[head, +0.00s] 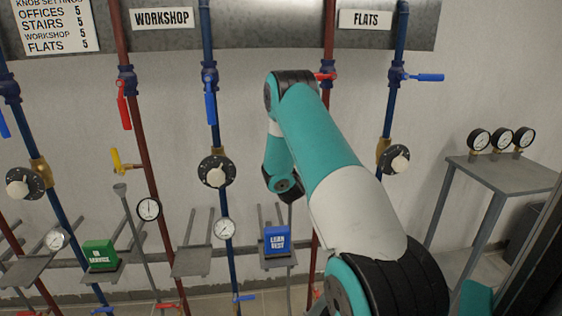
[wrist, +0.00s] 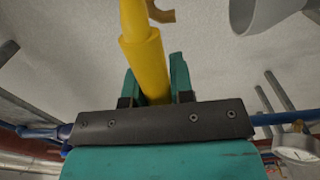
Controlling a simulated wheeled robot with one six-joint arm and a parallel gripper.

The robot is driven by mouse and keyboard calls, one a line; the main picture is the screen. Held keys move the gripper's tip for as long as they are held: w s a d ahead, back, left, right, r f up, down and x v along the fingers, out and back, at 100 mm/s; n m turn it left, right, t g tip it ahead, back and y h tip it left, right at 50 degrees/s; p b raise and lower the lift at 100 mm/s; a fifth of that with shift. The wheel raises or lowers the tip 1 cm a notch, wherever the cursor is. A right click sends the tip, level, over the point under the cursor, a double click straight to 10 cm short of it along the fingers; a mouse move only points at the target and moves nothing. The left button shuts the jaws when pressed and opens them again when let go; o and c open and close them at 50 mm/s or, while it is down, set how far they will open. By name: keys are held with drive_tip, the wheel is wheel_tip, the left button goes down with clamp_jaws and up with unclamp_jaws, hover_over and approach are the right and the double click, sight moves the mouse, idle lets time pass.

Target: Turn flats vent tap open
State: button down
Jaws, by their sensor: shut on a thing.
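In the wrist view my gripper (wrist: 156,85) is shut on a yellow lever (wrist: 143,50), which runs up between its two teal fingers. A small brass-coloured piece (wrist: 162,13) shows beside the lever's upper part. In the head view the FLATS sign (head: 365,19) hangs over a red pipe (head: 328,40) and a blue pipe (head: 397,40). My arm covers the middle of the red pipe, so the flats vent tap and my fingers are hidden there. I cannot tell the tap's angle.
A yellow-handled tap (head: 122,160) sits by the WORKSHOP (head: 162,18) red pipe. A blue lever (head: 428,77) sticks out right of the flats blue pipe, above a black dial (head: 395,159). A blue block (head: 277,240) stands on a shelf. A gauge table (head: 500,175) stands at right.

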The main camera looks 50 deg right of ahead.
drive_tip(key=shift+s+f, duration=0.15)
drive_tip(key=shift+f, duration=0.05)
drive_tip(key=c, duration=1)
unclamp_jaws()
drive_tip(key=shift+d, duration=0.1)
drive_tip(key=shift+c, duration=0.2)
drive_tip(key=shift+o, duration=0.3)
drive_tip(key=shift+r, duration=0.1)
drive_tip(key=b, duration=0.1)
drive_tip(key=s+a+b, duration=0.1)
drive_tip(key=b, duration=0.1)
drive_tip(key=shift+a+f, duration=0.1)
drive_tip(key=shift+f, duration=0.2)
drive_tip(key=b+v, duration=1.6)
drive_tip(key=b, duration=0.2)
drive_tip(key=shift+r+b, duration=0.35)
drive_tip(key=shift+r, duration=0.05)
